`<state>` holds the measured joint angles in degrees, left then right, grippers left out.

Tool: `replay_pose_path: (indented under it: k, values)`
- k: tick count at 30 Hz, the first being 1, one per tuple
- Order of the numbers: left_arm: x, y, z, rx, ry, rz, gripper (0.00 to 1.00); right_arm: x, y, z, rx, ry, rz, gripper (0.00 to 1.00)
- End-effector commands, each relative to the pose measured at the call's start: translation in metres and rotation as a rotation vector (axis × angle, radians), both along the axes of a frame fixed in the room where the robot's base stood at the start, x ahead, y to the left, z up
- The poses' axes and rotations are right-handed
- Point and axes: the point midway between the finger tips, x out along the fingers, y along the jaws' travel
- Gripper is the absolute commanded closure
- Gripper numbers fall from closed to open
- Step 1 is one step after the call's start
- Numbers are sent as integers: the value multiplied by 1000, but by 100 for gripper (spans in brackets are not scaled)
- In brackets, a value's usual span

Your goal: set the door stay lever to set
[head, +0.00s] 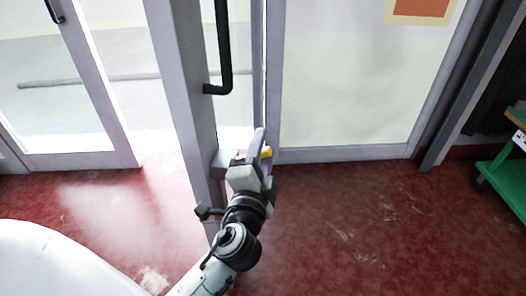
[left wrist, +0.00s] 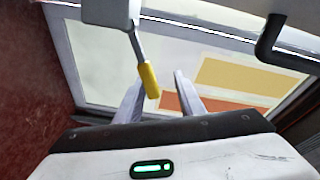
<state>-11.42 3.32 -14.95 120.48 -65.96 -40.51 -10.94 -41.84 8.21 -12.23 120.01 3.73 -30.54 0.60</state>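The door stay lever (left wrist: 149,80) has a yellow grip on a short grey arm hanging from a light grey housing (left wrist: 108,12) in the left wrist view. In the head view only a bit of its yellow grip (head: 267,152) shows beside my gripper. My left gripper (left wrist: 160,82) is open, with its two pale fingers apart. The yellow grip appears between the fingers, closer to the left one in the picture; I cannot tell whether it touches. In the head view my left gripper (head: 259,145) is at the lower edge of the open glass door, hiding most of the lever. My right gripper is not in view.
The grey-framed door (head: 180,90) with a black pull handle (head: 224,50) stands close to my left arm. A glass panel (head: 350,80) is behind. A green cart (head: 504,178) stands at the right. The red floor (head: 360,230) in front is clear.

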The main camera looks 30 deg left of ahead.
Motion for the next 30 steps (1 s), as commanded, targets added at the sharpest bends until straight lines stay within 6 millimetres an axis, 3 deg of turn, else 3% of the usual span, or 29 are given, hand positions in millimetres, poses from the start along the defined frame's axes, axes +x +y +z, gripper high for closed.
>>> replay_pose_path:
  k: [1, 3, 12, 22, 28, 30]
  values:
    - [1, 0, 20, -2, -11, -1, 67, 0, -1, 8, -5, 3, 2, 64]
    - [0, 0, 35, -2, -11, 0, 67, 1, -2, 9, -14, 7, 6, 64]
    - [0, 0, 73, 2, -7, 0, 67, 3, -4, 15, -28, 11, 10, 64]
    - [0, 1, 76, 3, -4, 1, 67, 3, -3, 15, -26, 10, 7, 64]
    - [-1, -7, 65, -54, 35, -36, 99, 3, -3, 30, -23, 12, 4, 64]
    - [-5, -17, 50, -130, 85, -78, 100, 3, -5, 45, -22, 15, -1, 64]
